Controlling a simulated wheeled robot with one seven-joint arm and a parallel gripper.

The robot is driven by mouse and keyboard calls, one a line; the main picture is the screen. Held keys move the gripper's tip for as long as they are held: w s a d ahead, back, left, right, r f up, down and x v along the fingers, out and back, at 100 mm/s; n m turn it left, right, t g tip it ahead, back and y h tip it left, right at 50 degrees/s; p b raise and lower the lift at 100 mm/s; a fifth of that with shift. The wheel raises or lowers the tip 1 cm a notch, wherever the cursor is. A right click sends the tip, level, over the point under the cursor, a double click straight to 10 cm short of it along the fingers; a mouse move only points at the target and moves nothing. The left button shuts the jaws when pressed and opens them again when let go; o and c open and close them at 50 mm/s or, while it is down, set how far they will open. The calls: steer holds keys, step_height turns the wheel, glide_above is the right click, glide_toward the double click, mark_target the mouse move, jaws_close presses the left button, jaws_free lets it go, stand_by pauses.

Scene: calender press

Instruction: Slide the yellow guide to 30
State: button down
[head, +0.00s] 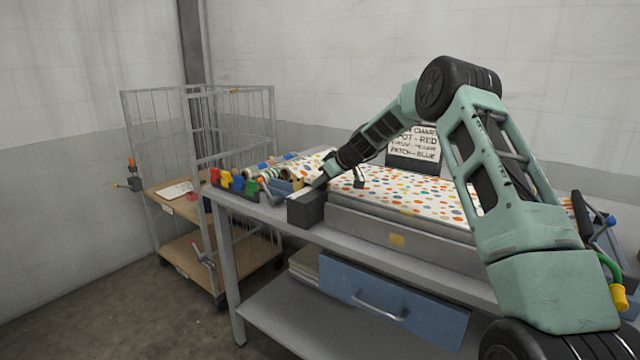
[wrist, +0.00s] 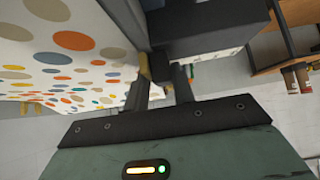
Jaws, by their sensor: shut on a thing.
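My gripper (head: 340,180) is at the left end of the dotted sheet, beside a dark grey block (head: 306,208). The wrist view shows its two dark fingers (wrist: 160,82) with slivers of a yellow part, which I take to be the yellow guide (wrist: 145,66), at their tips. The gripper is shut on it, and the fingers and block hide most of it. In the head view the guide is hidden behind the gripper. No scale or number 30 can be read in either view.
The dotted sheet (head: 425,198) covers the bed, with a small yellow patch (head: 397,239) on its front side. A sign (head: 415,143) stands behind. A blue drawer (head: 390,300) is below; a wire cart (head: 200,190) stands left.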

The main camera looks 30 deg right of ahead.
steer(key=c, duration=1.3)
jaws_free()
steer(key=b+v, duration=0.3)
steer(key=v, duration=1.4)
steer(key=shift+s+d+r, duration=0.1)
steer(key=shift+s, duration=0.1)
